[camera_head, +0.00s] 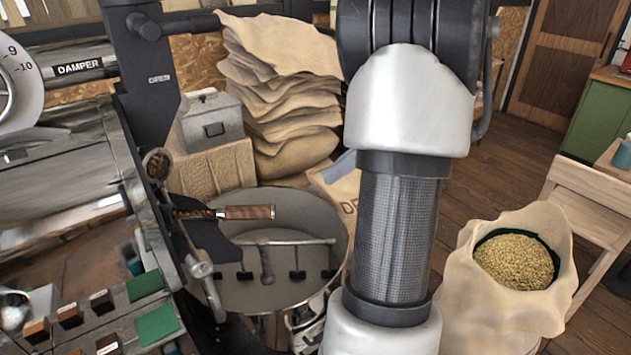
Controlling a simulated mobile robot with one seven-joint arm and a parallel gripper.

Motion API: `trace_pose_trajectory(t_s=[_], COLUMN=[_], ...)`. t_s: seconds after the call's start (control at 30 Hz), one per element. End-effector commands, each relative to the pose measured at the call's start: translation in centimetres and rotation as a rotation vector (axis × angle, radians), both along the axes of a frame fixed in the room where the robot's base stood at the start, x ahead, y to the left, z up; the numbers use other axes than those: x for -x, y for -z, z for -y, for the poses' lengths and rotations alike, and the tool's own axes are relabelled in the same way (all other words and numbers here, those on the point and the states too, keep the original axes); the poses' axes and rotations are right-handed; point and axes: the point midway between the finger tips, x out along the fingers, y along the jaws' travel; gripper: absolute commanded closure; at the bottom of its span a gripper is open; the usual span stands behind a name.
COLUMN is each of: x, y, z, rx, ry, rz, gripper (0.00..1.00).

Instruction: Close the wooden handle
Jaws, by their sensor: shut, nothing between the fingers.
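The wooden handle (249,212) is brown, with a metal collar near its left part. It sticks out roughly level to the right from the dark roaster front, above the round metal cooling tray (338,215). My arm crosses the picture from top to bottom, right of the handle and apart from it in the picture. My gripper is not in this view, so its place relative to the handle cannot be seen.
Stirring arms span the cooling tray. A small sample scoop of dark beans (157,163) is at the roaster front. Stacked burlap sacks (285,95) stand behind.

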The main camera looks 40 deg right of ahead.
Motion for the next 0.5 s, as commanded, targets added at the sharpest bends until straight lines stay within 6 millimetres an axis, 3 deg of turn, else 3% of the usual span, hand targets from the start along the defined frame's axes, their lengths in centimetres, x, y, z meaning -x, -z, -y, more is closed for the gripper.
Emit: trace_pose_trajectory(t_s=[0.4,0.5], x=[-3.4,-4.4], y=[6.0,5.9], z=[-5.4,-6.8], rx=[-0.004,0.0], ry=[-0.004,-0.008], rz=[-0.001,0.003], gripper=[1.0,1.0])
